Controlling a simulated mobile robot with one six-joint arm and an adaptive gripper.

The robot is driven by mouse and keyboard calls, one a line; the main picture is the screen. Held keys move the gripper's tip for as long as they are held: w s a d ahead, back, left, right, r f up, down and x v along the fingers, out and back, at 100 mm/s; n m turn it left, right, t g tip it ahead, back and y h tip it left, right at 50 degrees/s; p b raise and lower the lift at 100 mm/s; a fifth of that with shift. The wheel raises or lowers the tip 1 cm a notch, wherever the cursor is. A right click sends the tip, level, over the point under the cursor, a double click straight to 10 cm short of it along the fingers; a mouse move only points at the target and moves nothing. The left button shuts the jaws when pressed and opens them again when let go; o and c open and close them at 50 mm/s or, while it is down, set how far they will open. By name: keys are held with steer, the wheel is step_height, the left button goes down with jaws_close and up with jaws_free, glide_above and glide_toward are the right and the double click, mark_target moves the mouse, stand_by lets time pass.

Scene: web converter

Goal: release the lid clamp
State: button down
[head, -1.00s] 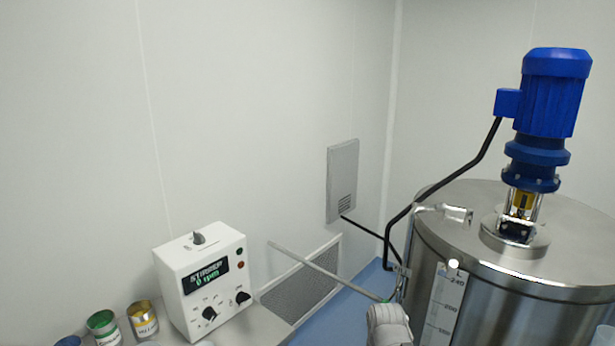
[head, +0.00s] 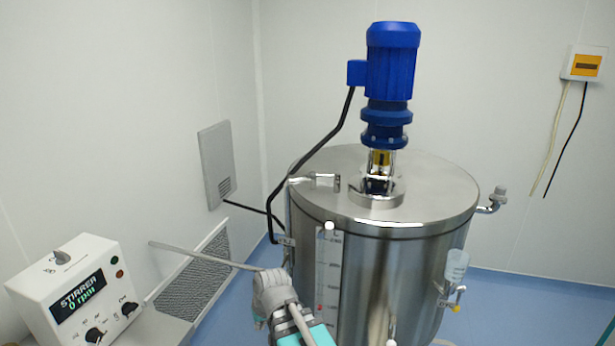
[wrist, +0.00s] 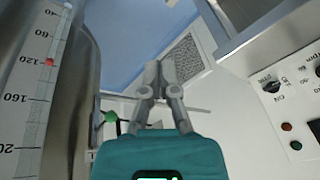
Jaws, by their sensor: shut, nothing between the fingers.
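The steel tank (head: 390,270) stands right of centre with its flat lid (head: 430,185) on. A small white ball (head: 329,226) sits at the lid's front rim, above the level scale (head: 327,265). It may belong to the lid clamp, but I cannot tell. My gripper (head: 268,315) is low, left of the tank wall and below the lid rim. In the wrist view its fingers (wrist: 159,72) are shut and empty, with the tank scale (wrist: 38,90) to their left. No clamp is clear in the wrist view.
A thin grey rod (head: 205,254) extends left from beside my gripper. A blue motor (head: 392,65) with a black cable (head: 318,150) stands on the lid. The stirrer control box (head: 75,290) is on a bench at left. A small side fitting (head: 455,268) is on the tank's right.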

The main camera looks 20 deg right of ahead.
steer(key=w+a+r+m+t+y+p, duration=0.1)
steer(key=w+a+r+m+t+p, duration=0.1)
steer(key=w+r+t, duration=0.45)
steer(key=w+a+r+m+t+y+p, duration=0.1)
steer(key=w+r+m+t+y+p, duration=0.2)
steer(key=w+r, duration=0.65)
steer(key=w+d+r+m+t+h+p, duration=0.3)
steer(key=w+d+r+m+t+h, duration=0.35)
steer(key=r, duration=0.45)
steer(key=s+d+m+g+h+p, duration=0.2)
steer(key=d+m+g+h, duration=0.3)
steer(key=d+m+h, duration=0.1)
steer(key=s+d+r+m+g+h+p, duration=0.1)
steer(key=d+m+g+h, duration=0.4)
steer(key=m, duration=0.6)
steer(key=s+d+h+p, duration=0.1)
steer(key=d+h, duration=0.1)
steer(key=d, duration=0.1)
steer(key=shift+r+g+p, duration=0.25)
steer(key=shift+g+p, duration=0.05)
steer(key=shift+p, duration=0.1)
steer(key=shift+w+d+h, duration=0.1)
steer(key=shift+d+h, duration=0.05)
steer(key=shift+h, duration=0.1)
